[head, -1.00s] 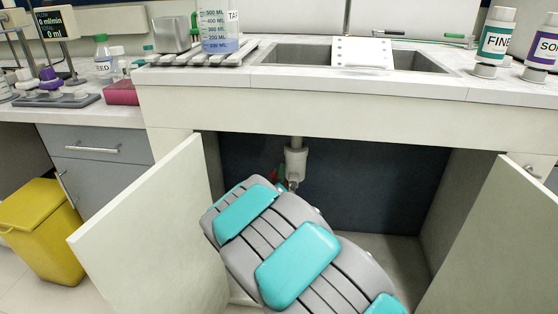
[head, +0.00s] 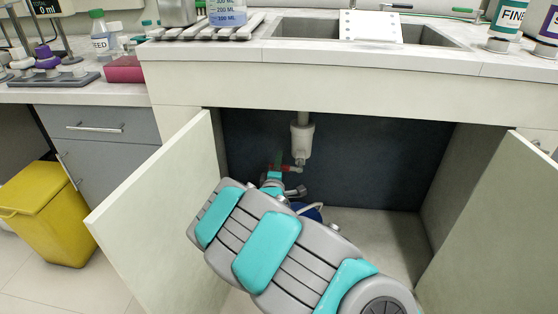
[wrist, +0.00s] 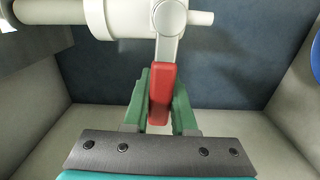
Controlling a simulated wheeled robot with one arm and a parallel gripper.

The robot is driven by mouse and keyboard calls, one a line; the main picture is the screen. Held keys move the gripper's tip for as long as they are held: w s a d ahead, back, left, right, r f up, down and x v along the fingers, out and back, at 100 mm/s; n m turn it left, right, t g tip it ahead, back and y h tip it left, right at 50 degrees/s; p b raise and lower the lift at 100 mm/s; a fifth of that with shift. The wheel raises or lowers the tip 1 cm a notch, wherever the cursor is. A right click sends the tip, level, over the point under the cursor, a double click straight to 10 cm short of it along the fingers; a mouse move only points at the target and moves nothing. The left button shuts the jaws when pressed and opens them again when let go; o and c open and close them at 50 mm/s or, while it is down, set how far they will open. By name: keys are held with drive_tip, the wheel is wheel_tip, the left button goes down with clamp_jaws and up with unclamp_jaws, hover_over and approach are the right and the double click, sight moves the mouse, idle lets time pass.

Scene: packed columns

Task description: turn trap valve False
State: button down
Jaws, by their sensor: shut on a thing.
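The white sink trap (head: 303,138) hangs from the drain pipe inside the open cabinet under the sink. Its valve lever has a red grip and shows at the trap's lower end (head: 290,168). In the wrist view the red lever (wrist: 161,95) hangs down from a metal pivot beside the white trap body (wrist: 125,18). My gripper (wrist: 161,82) has its green fingers on both sides of the red grip, shut on it. In the head view my gripper (head: 279,164) is just left of the trap's bottom, partly hidden by my wrist.
Open cabinet doors stand at left (head: 155,215) and right (head: 490,230), with my arm between them. A blue object (head: 312,212) sits on the cabinet floor behind my arm. It shows at the wrist view's right edge (wrist: 316,62). The cabinet's right side is free.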

drive_tip(key=shift+a+f+n, duration=0.15)
drive_tip(key=shift+n, duration=0.15)
drive_tip(key=c, duration=0.7)
unclamp_jaws()
drive_tip(key=shift+s, duration=0.15)
drive_tip(key=shift+s+a+b, duration=0.1)
drive_tip(key=shift+s+b, duration=0.3)
drive_tip(key=shift+s, duration=3.35)
drive_tip(key=shift+s, duration=0.1)
